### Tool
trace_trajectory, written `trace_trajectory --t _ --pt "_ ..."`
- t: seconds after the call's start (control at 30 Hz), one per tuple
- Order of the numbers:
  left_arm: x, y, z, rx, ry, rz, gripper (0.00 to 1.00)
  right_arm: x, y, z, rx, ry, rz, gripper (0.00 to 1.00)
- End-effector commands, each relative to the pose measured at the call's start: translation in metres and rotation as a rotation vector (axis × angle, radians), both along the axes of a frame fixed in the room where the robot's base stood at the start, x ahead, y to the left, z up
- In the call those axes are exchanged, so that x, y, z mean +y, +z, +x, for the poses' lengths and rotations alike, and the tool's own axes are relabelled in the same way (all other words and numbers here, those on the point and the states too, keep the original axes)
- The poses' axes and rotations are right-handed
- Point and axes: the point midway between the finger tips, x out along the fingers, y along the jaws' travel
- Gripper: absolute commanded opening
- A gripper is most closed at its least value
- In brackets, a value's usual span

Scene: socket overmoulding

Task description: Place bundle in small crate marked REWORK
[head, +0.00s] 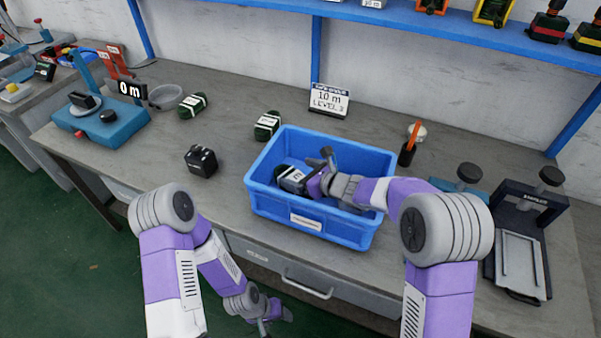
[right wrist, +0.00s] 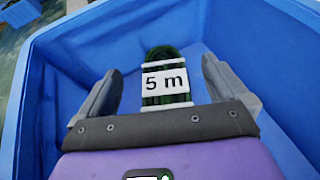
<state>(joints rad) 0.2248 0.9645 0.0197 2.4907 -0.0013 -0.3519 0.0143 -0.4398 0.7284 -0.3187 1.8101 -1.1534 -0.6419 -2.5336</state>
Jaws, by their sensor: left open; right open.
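A dark green bundle with a white "5 m" label (right wrist: 165,80) lies inside the blue crate (head: 268,208); its dark end (head: 282,170) also shows in the head view. The crate's front label is too small to read. My right gripper (head: 308,172) reaches down into the crate. In the right wrist view its open fingers (right wrist: 165,88) stand on either side of the bundle, with a gap on each side. My left gripper (head: 275,315) is open and empty, low in front of the bench, below the drawer.
Two banded dark green bundles (head: 193,105) (head: 267,125) and a black block (head: 201,162) lie left of the crate. A blue device with a "0 m" display (head: 100,130) stands farther left. A sign (head: 329,101), a holder (head: 407,153) and a black press (head: 528,215) surround the crate.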

Motion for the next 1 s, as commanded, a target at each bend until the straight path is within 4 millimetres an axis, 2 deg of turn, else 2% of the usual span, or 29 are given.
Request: trace_trajectory --t 0.17,0.4,0.63,0.8,1.0 --pt "0.0 0.021 0.0 0.0 0.0 0.0 0.61 0.0 0.014 0.0 0.001 0.0 -0.001 1.0" --pt "0.0 0.025 0.0 0.0 0.0 0.0 0.61 -0.043 0.035 -0.032 -0.001 -0.004 0.002 1.0" --pt "0.0 0.031 0.0 0.0 0.0 0.0 0.61 -0.075 0.051 -0.057 0.0 -0.003 0.0 1.0" --pt "0.0 0.033 0.0 0.0 0.0 0.0 0.61 -0.086 0.056 -0.066 0.0 -0.001 0.0 1.0" --pt "0.0 0.033 0.0 0.0 0.0 0.0 0.61 -0.088 0.056 -0.069 0.001 0.0 -0.001 1.0"
